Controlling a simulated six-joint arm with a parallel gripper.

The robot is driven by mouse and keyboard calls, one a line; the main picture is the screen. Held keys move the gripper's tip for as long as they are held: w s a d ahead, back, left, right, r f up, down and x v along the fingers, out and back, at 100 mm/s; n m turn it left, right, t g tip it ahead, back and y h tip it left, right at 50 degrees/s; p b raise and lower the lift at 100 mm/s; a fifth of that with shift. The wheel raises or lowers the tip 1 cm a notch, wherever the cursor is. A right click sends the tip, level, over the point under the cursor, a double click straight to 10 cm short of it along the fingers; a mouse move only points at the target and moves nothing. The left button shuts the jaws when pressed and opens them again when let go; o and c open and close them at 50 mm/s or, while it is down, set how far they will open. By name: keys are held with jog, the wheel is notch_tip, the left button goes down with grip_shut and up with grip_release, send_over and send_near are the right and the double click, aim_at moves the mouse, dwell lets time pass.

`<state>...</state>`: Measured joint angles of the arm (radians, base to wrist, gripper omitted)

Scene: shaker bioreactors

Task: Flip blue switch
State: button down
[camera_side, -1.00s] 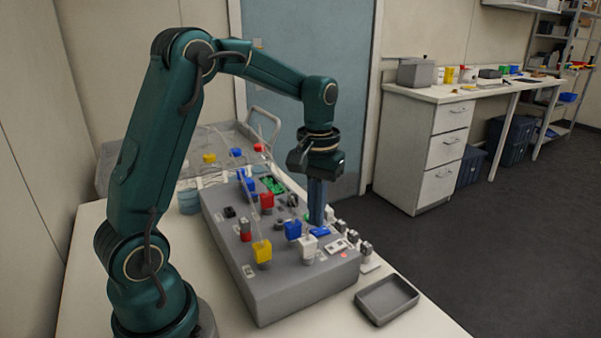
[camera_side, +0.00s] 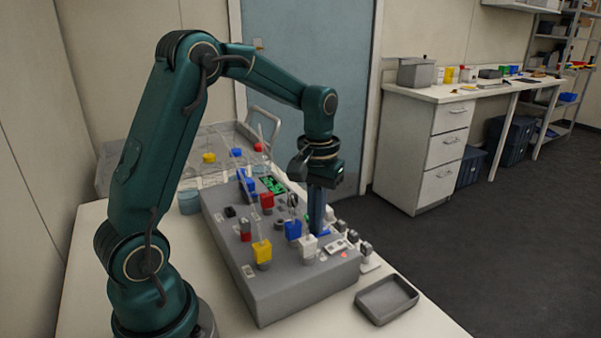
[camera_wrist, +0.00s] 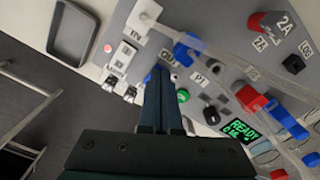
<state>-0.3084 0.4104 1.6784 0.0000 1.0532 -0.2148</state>
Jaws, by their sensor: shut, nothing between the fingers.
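The blue switch (camera_side: 322,234) is a small flat blue part on top of the grey console (camera_side: 290,292), near its right side. It also shows in the wrist view as a bit of blue (camera_wrist: 150,75) beside the fingertips, mostly covered by them. My gripper (camera_side: 318,230) points straight down, shut and empty, with its tips at the blue switch. In the wrist view the closed fingers (camera_wrist: 160,78) reach the panel there. I cannot tell whether they touch the switch, or which way it is tipped.
A blue block (camera_side: 293,229) and a white block (camera_side: 308,244) stand close by the fingers. Red (camera_side: 267,200) and yellow (camera_side: 262,250) blocks stand farther left. A green READY display (camera_wrist: 240,130) is on the console. An empty grey tray (camera_side: 387,299) lies at the front right.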

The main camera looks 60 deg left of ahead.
jog(key=shift+f, duration=0.1)
jog(key=shift+r, duration=3.5)
jog(key=shift+d, duration=0.1)
jog(key=s+d+r+m+t, duration=0.3)
jog(key=s+d+r, duration=0.3)
jog(key=s, duration=0.1)
jog(key=s+d+f+m+t, duration=0.2)
jog(key=s+f+m, duration=0.1)
jog(key=s+f, duration=0.2)
jog(key=shift+s+d+f+t, duration=0.3)
jog(key=shift+s+d, duration=0.1)
jog(key=shift+s, duration=0.2)
